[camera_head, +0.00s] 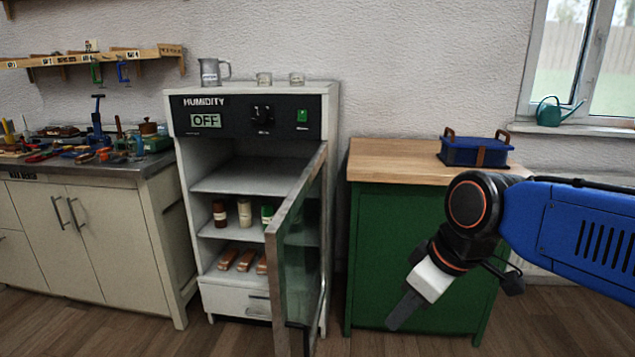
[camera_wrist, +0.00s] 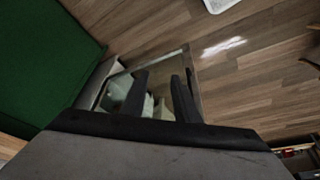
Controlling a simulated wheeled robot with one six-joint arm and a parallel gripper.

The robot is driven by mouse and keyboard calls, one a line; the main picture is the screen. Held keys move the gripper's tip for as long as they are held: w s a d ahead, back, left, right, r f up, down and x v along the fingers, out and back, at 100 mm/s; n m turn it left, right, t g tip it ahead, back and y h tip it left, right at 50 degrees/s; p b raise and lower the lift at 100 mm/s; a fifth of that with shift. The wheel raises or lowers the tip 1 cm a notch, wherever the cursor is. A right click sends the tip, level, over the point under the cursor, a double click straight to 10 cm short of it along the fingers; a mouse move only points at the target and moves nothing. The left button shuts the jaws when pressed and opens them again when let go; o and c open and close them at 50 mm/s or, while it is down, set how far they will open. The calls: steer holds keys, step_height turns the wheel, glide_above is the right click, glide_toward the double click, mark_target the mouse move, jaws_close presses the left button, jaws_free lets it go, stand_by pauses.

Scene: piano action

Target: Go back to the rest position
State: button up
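My gripper (camera_head: 405,308) hangs from my blue arm at the right of the head view, pointing down and left in front of the green cabinet (camera_head: 400,245). In the wrist view my gripper (camera_wrist: 161,78) shows two dark fingers with a gap between them, and nothing is held. The white humidity cabinet (camera_head: 332,130) stands left of it, with its glass door (camera_head: 300,260) swung open toward me. Its display reads OFF. Bottles (camera_head: 244,212) stand on a shelf inside, with several brown pieces (camera_head: 245,261) on the shelf below.
A blue box (camera_head: 477,151) sits on the green cabinet's wooden top. A tool-covered bench (camera_head: 95,240) stands at the left. A jug (camera_head: 211,72) and two small glass jars are on top of the humidity cabinet. The open door's edge stands left of my gripper. Wooden floor is clear at the lower right.

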steer(key=s+d+f+m+t+h, duration=0.1)
steer(key=s+d+f+m, duration=0.2)
steer(key=d, duration=0.3)
steer(key=s+d+f+m+h, duration=0.2)
steer(key=s+d+f+m, duration=0.1)
steer(key=d, duration=0.4)
steer(key=f+m, duration=0.1)
steer(key=m, duration=0.1)
steer(key=shift+d+m+t, duration=0.2)
steer(key=shift+m+t, duration=0.2)
